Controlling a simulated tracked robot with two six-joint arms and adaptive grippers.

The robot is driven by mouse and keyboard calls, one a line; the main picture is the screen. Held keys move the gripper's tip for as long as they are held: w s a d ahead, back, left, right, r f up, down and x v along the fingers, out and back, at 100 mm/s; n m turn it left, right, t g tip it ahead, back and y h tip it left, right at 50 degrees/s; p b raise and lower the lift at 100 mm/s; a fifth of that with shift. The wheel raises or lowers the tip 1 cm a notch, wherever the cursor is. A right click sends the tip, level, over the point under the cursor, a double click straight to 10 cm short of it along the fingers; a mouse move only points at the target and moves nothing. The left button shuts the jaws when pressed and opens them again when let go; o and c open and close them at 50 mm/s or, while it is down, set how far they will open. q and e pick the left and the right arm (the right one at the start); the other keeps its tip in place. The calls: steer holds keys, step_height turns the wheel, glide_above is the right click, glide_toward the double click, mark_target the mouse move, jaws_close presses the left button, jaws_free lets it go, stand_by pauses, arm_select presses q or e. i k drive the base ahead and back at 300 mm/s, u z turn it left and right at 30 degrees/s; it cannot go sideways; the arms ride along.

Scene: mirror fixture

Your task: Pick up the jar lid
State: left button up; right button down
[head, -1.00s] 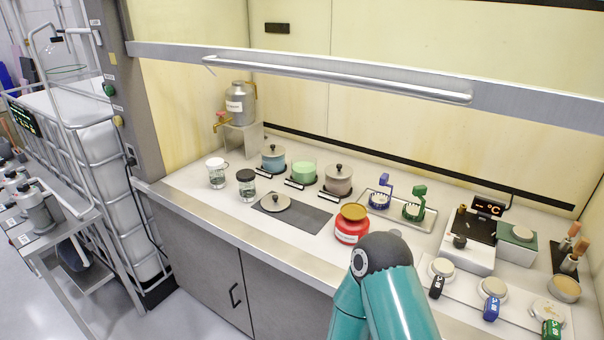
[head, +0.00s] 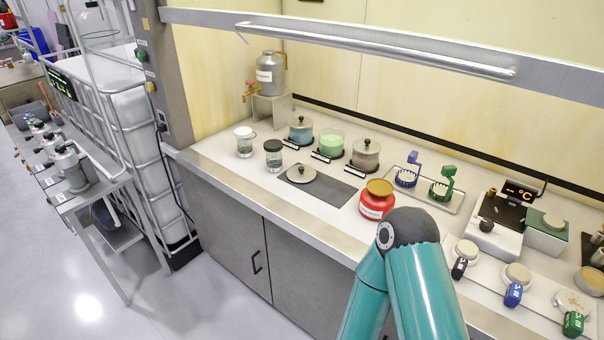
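A loose round lid (head: 301,174), pale grey with a dark knob on top, lies knob up on a dark grey mat (head: 336,193) on the counter. Behind it stands a jar with green contents (head: 331,143) and no lid on it. It is between a blue jar (head: 301,130) and a grey-brown jar (head: 366,154), both with knobbed lids on. A red jar with a gold lid (head: 377,199) stands right of the mat. A teal arm of mine rises at the bottom, right of the red jar. Neither of my grippers is in view.
Two small jars, white-capped (head: 244,142) and black-capped (head: 273,155), stand left of the mat. A metal tray (head: 449,204) with blue and green holders is to the right. A metal rail (head: 380,50) crosses above the counter. A side cart (head: 75,185) stands left.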

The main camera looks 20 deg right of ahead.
mark_target(300, 174)
steer(key=z, duration=1.95)
steer(key=i, duration=0.1)
steer(key=u, duration=2.9)
steer(key=k, duration=1.4)
steer(key=z, duration=0.65)
steer(key=i, duration=1)
steer(key=u, duration=0.1)
